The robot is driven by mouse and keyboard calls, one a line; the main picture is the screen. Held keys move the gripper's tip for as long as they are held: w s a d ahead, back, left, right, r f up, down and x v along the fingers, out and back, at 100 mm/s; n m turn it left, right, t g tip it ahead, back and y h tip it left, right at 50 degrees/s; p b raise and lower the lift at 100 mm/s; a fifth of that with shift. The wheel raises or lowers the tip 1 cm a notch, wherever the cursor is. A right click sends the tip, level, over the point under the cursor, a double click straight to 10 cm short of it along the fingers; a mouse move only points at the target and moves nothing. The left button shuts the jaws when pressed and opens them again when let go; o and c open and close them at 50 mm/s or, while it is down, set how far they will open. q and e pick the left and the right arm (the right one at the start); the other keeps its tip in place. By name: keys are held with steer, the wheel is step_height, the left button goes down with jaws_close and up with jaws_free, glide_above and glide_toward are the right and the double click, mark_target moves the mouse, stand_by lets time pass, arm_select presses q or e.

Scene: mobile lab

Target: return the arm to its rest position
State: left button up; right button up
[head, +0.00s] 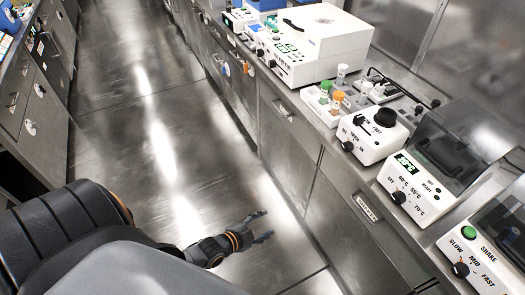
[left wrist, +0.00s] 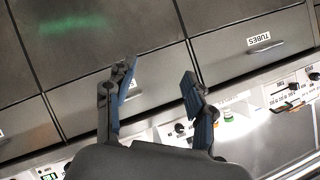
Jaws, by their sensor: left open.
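My left gripper (head: 262,225) is low over the metal floor in the head view, with its fingers pointing right toward the cabinet fronts. In the left wrist view, the two fingers of the left gripper (left wrist: 158,88) are spread apart. Nothing is between them, and metal cabinet drawers show behind them. The left arm (head: 215,245) comes in from the bottom left, partly hidden behind a large grey and black part of my body. My right gripper is in neither view.
A metal counter (head: 300,105) runs along the right, carrying a white centrifuge-like machine (head: 315,42), a vortex-type device (head: 375,132), a heater with a green display (head: 410,180) and a shaker (head: 485,250). Drawers (head: 25,85) line the left. The floor aisle (head: 125,110) between is clear.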

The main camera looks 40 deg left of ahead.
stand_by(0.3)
arm_select(q)
steer(key=s+f+n+g+y, duration=0.2)
steer(key=s+f+n+g, duration=0.25)
steer(key=s+f, duration=0.85)
steer(key=s+d+f+n+g, duration=0.1)
steer(key=s+f+g, duration=0.2)
steer(key=s+f, duration=0.3)
steer(key=s+d+f+n+g, duration=0.2)
steer(key=s+f+g, duration=0.2)
steer(key=s, duration=1)
step_height(320, 180, down, 2)
steer(key=shift+f+y, duration=0.2)
steer(key=shift+y, duration=0.1)
steer(key=shift+w, duration=0.1)
